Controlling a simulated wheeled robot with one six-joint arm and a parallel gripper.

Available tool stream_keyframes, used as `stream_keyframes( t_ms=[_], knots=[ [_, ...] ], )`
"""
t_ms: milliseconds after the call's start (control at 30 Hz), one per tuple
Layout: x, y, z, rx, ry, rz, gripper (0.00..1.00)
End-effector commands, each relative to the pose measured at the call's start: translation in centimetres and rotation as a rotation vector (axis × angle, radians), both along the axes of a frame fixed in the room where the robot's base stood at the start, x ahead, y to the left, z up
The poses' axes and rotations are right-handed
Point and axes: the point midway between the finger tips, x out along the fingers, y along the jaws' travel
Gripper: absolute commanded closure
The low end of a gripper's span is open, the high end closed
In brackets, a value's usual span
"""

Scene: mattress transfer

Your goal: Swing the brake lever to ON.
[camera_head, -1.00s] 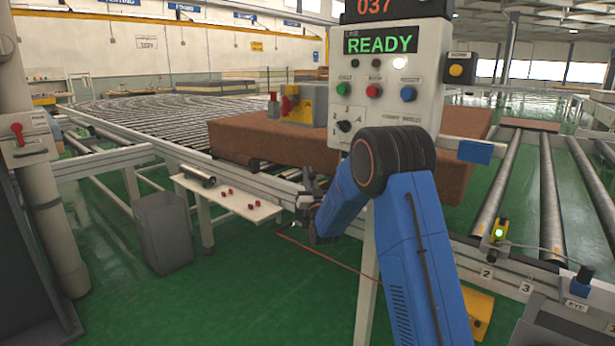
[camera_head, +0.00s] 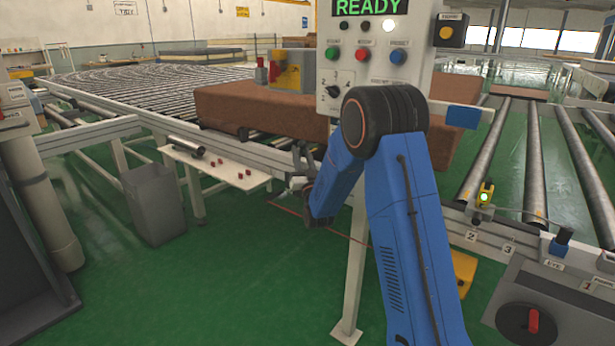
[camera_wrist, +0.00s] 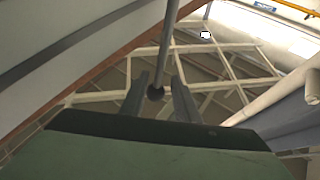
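In the wrist view a thin grey rod with a dark ball knob (camera_wrist: 155,93) comes down from the top, apparently the brake lever. No ON mark shows in that view. My gripper (camera_wrist: 159,82) is open, with one finger on each side of the knob. A gap shows on both sides, and I cannot tell whether the knob is fully between the fingers or beyond them. In the head view my gripper (camera_head: 298,184) is small and partly hidden by my blue arm, close to the conveyor's front rail. I cannot clearly make out the lever there.
A control panel (camera_head: 375,75) reading READY stands behind my arm. A brown mattress (camera_head: 245,108) lies on the roller conveyor (camera_head: 150,90). A white shelf (camera_head: 215,167) with small red pieces and a grey bin (camera_head: 153,205) are to the left. Green floor in front is open.

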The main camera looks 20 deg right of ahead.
Motion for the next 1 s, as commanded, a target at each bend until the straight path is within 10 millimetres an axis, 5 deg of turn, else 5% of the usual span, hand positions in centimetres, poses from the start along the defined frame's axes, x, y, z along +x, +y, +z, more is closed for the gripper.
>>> stream_keyframes(
  t_ms=[500,1000],
  knots=[
    [-8.3,0.2,-4.8,0.000,-0.003,0.000,0.71],
    [-9.8,0.2,-5.6,0.000,-0.005,0.000,0.71]
  ],
)
